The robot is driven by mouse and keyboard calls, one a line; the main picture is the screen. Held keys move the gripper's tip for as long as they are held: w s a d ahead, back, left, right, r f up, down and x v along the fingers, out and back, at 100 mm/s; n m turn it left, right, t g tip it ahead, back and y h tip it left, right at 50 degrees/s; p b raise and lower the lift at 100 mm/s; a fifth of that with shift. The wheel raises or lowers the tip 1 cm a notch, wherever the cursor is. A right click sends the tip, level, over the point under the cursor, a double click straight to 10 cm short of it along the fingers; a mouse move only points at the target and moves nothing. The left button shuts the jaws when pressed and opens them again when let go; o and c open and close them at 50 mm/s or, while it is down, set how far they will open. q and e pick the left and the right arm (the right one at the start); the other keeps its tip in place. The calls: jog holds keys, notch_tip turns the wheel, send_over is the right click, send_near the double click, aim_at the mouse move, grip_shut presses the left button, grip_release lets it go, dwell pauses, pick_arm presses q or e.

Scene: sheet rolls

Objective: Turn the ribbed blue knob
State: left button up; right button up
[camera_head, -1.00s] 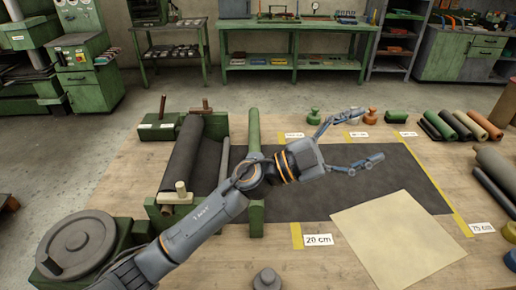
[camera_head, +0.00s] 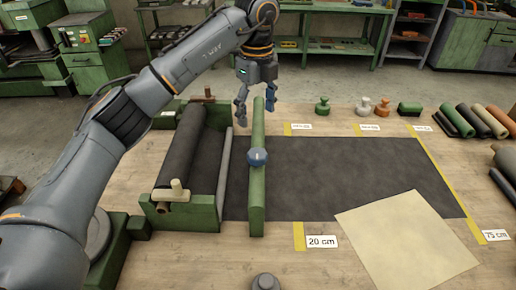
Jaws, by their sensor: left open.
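The blue knob (camera_head: 258,157) sits on top of the green bar (camera_head: 257,200), about midway along it. At this size I cannot make out its ribs. My left gripper (camera_head: 256,112) points down beyond the knob, near the bar's far end. It is open and empty, with one finger left of the bar and one to its right in the picture. It is apart from the knob. My right gripper is not in view.
A dark sheet (camera_head: 340,180) runs from the roll (camera_head: 183,150) under the bar to the right. A cream sheet (camera_head: 405,245) lies at the front right. Small knob-topped pieces (camera_head: 322,106) and several rolls (camera_head: 468,120) stand or lie at the back right.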

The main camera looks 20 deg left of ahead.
aim_at(257, 153)
pick_arm(q)
notch_tip(257, 153, down, 13)
jog(key=shift+r+p, duration=0.1)
jog(key=shift+p, duration=0.95)
jog(key=shift+c, duration=0.4)
jog(key=c, duration=1.1)
